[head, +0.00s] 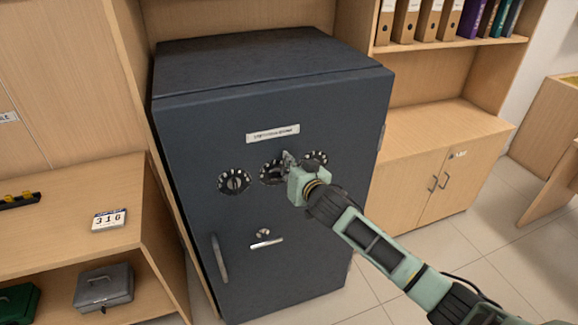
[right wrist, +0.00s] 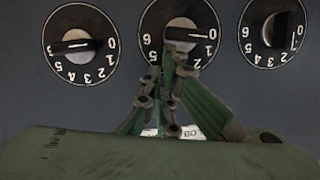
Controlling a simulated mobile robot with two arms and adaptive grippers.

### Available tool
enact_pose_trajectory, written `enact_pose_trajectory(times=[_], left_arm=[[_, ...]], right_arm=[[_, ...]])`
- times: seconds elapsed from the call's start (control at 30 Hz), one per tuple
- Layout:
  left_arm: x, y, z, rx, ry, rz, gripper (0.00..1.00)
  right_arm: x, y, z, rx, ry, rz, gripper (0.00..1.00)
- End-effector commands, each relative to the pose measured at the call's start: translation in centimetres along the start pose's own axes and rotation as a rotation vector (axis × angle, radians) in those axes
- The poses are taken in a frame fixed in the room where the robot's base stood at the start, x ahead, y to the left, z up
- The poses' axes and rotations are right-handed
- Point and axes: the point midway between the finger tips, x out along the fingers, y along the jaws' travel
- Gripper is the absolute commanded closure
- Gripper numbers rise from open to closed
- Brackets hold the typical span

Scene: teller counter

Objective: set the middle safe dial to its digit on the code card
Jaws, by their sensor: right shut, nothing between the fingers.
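The dark safe (head: 200,120) has three dials in a row on its door. The middle safe dial (head: 272,172) is partly hidden by my right gripper (head: 289,158). In the right wrist view the middle dial's knob (right wrist: 180,29) has a roughly horizontal bar, with 0 and 1 at the right of the ring; its exact setting is unclear. My right gripper's fingers (right wrist: 178,52) are shut and empty, in front of the knob's lower part; contact cannot be told. The code card (head: 109,220) reads 3 1 6. My left gripper is not in view.
The left dial (head: 234,181) and right dial (head: 316,160) sit close on either side. A shelf (head: 60,250) stands at the left, and a low cabinet (head: 440,160) at the right.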

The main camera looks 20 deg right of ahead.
Motion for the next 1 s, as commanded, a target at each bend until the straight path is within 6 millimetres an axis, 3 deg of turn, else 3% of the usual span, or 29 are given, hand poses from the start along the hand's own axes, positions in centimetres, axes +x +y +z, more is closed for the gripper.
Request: enact_pose_trajectory(times=[0.13, 0.4, 0.8, 1.0], left_arm=[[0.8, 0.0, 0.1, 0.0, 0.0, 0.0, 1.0], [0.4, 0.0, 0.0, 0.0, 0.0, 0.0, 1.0], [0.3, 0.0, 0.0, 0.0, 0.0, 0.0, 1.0], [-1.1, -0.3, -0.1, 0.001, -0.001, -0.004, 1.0]], right_arm=[[0.3, 0.6, 1.5, 0.112, -0.004, -0.023, 1.0], [0.4, 1.4, 1.6, 0.302, 0.0, -0.073, 1.0], [0.4, 1.4, 1.5, 0.311, 0.001, -0.075, 1.0], [0.2, 1.6, 0.0, 0.31, 0.001, -0.075, 1.0]])
